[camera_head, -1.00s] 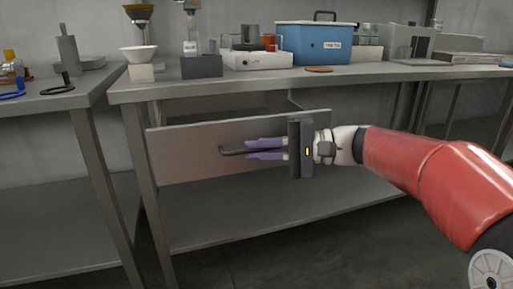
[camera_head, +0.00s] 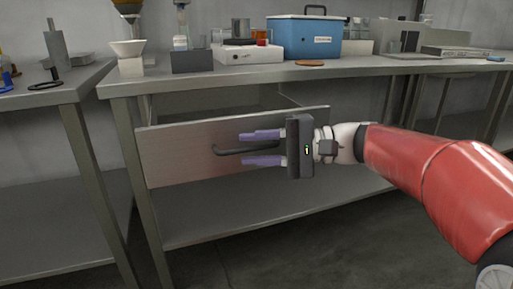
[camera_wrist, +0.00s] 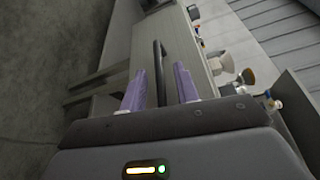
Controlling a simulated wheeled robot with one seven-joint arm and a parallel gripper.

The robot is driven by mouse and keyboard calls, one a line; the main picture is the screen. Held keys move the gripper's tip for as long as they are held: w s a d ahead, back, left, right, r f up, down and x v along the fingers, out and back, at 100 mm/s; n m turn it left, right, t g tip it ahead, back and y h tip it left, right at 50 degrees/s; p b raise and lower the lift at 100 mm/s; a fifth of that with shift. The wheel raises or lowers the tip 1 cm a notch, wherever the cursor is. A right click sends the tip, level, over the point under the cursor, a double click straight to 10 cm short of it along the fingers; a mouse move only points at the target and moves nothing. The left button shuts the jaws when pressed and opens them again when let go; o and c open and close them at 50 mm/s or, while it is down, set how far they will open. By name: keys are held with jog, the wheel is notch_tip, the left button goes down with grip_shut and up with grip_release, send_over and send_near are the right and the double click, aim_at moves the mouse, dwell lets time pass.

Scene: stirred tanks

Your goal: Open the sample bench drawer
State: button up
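The sample bench drawer (camera_head: 190,163) has a plain metal front and stands pulled out from under the bench top, with its inside partly showing behind the front. Its dark bar handle (camera_head: 226,151) is on the front. My gripper (camera_head: 262,148) is in front of the drawer, its two purple fingers apart, one above and one below the handle. In the wrist view the handle (camera_wrist: 159,72) runs between the open fingers (camera_wrist: 160,88), with gaps on both sides.
The bench top (camera_head: 235,77) carries a blue box (camera_head: 305,40), a white device (camera_head: 248,54), a funnel on a block (camera_head: 129,55) and other lab items. A second bench (camera_head: 45,97) stands at the left. A lower shelf (camera_head: 250,205) runs below the drawer.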

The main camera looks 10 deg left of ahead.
jog(key=w+d, duration=0.1)
jog(key=d, duration=0.6)
jog(key=shift+w+d+r+p, duration=0.15)
jog(key=shift+d+r+p, duration=0.15)
jog(key=shift+d+p, duration=0.1)
jog(key=s+d+f+m+t+h+p, duration=0.1)
jog(key=s+d+f+t+h+p, duration=0.55)
jog(key=s+h, duration=0.65)
jog(key=s+d+f+n+t+h+p, duration=0.1)
jog(key=s+d+f+h+p, duration=0.1)
jog(key=d, duration=0.9)
jog(key=shift+s+d+f+t+h+p, duration=0.15)
jog(key=shift+s+f+t+h+p, duration=0.25)
jog(key=shift+s+f+h, duration=0.55)
jog(key=shift+s+r, duration=0.2)
jog(key=shift+s, duration=0.05)
